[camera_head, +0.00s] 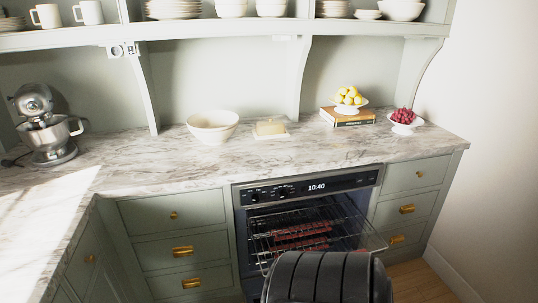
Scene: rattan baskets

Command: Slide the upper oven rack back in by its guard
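The oven (307,188) is set into the counter, its clock reading 10:40 and its cavity open at the front. The upper rack (262,247) is a wire grid that sticks out of the oven toward me. Its front right corner (384,247) shows past the oven's right side. Reddish-brown strips (300,230) show at the rack in rows; I cannot tell whether they lie on it or below it. The middle of the rack's front edge, with any guard there, is hidden behind a dark ribbed part of my own body. Neither gripper is in view.
Drawers with brass pulls flank the oven on the left (182,250) and right (407,209). The marble counter (350,155) above holds a mixer (45,125), a bowl (212,126), a butter dish (270,128) and fruit stands. A wall (490,150) stands at the right.

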